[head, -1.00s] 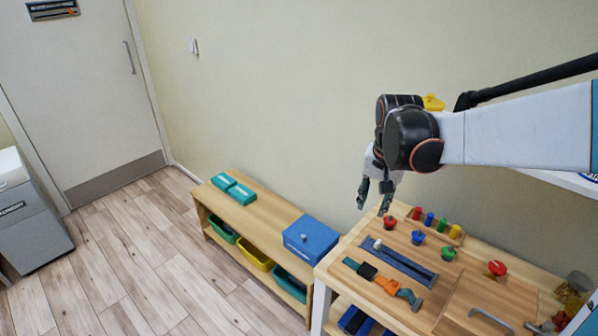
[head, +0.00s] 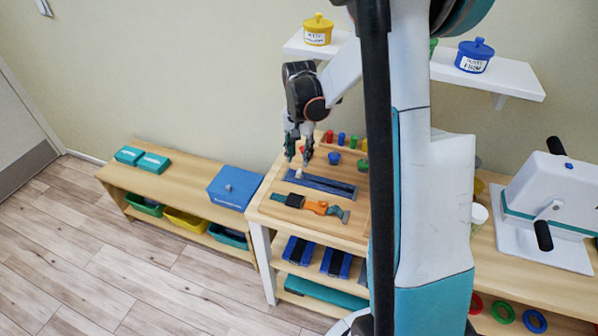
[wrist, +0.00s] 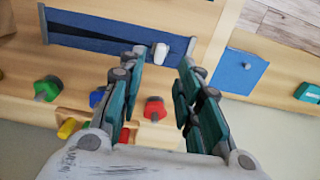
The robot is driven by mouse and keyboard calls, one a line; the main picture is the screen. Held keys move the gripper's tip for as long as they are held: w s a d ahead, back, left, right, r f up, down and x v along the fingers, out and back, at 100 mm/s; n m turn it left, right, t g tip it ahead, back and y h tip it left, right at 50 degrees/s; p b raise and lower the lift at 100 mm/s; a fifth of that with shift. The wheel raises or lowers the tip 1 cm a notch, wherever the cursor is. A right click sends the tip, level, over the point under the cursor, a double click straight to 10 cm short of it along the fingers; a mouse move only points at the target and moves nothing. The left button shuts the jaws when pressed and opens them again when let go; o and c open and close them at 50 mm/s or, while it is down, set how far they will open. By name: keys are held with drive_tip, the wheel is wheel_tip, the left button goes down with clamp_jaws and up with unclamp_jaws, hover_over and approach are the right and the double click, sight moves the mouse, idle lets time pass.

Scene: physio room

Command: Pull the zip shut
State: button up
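The zip is a dark line in a blue strip (head: 330,186) on the wooden activity board. The strip also shows in the wrist view (wrist: 75,21). A pale zip pull (head: 298,174) is at the strip's left end in the head view. In the wrist view the pull (wrist: 178,46) is at the right end, with a dark wedge-shaped gap running left from it. My gripper (head: 298,160) is above the board's back left part, just behind the pull. In the wrist view my gripper (wrist: 162,58) is open, with nothing between its fingers. The pull lies just beyond the fingertips, and I see no contact.
Red, blue and green knobs (wrist: 155,109) stand close to my fingers. A low bench with a blue box (head: 234,187) is to the left. A wall shelf (head: 513,84) is above right.

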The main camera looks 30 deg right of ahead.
sight(299, 171)
wheel_tip(299, 171, down, 6)
drive_tip(key=shift+f+b, duration=0.2)
drive_tip(key=shift+b, duration=0.7)
clamp_jaws()
